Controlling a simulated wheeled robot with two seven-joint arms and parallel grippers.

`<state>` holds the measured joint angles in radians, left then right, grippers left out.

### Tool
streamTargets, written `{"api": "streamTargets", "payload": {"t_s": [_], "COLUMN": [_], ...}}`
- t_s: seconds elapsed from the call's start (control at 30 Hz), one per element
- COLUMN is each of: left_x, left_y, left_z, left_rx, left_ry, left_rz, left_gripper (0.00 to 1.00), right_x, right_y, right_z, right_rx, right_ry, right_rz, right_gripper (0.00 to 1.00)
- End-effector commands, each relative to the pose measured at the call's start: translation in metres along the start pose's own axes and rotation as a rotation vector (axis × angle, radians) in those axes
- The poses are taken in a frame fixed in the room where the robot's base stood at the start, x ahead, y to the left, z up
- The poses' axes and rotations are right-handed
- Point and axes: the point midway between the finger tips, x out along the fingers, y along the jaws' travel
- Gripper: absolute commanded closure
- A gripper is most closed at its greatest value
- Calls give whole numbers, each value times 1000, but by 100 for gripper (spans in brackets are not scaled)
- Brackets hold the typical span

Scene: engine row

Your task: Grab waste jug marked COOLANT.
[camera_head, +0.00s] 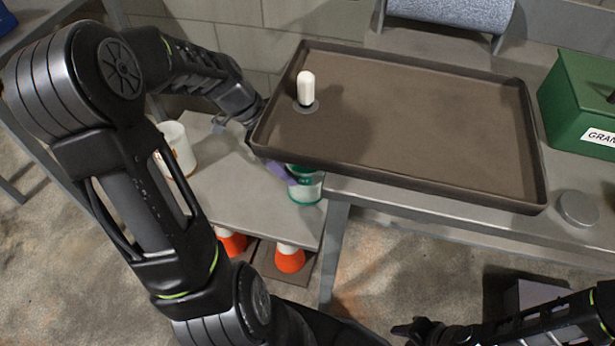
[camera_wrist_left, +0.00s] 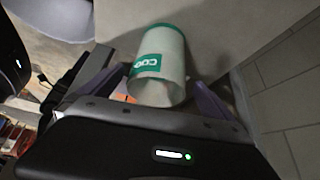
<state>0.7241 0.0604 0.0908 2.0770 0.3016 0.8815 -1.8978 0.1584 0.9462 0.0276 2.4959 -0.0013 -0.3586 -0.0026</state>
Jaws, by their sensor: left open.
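The COOLANT waste jug is a white container with green bands. In the left wrist view the jug (camera_wrist_left: 158,67) shows part of a green label reading "COO". In the head view the jug (camera_head: 306,190) stands on the low grey bench, its upper part hidden by the tray. My left gripper (camera_wrist_left: 155,82) is open, with its purple fingers on either side of the jug; I cannot tell whether they touch it. In the head view only a bit of my left gripper (camera_head: 280,172) shows below the tray's edge. My right gripper (camera_head: 422,330) is at the bottom, far from the jug.
A dark tray (camera_head: 440,110) on the higher bench overhangs the jug; a white-topped peg (camera_head: 305,88) stands in it. A white container with orange marks (camera_head: 178,150) is on the low bench (camera_head: 235,190). Orange cones (camera_head: 290,258) stand below. A green box (camera_head: 580,100) is at right.

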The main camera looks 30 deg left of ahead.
Motion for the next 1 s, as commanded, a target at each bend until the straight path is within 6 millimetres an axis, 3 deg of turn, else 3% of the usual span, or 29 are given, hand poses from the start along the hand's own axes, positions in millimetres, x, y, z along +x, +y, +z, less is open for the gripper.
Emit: {"api": "streamTargets", "payload": {"t_s": [0.13,0.47,0.8,1.0], "left_x": [16,18,61,69], "left_y": [0,1,2,1], "left_z": [0,0,0,-1], "left_rx": [-1,-1,-1,-1], "left_ry": [0,0,1,0], "left_rz": [1,1,4,0], "left_gripper": [0,0,0,0], "right_x": [3,3,10,10], "right_y": [1,1,4,4], "right_z": [0,0,0,0], "right_rx": [0,1,1,1], "right_ry": [0,1,1,1], "right_rz": [0,0,0,0], "right_gripper": [64,64,64,64]}}
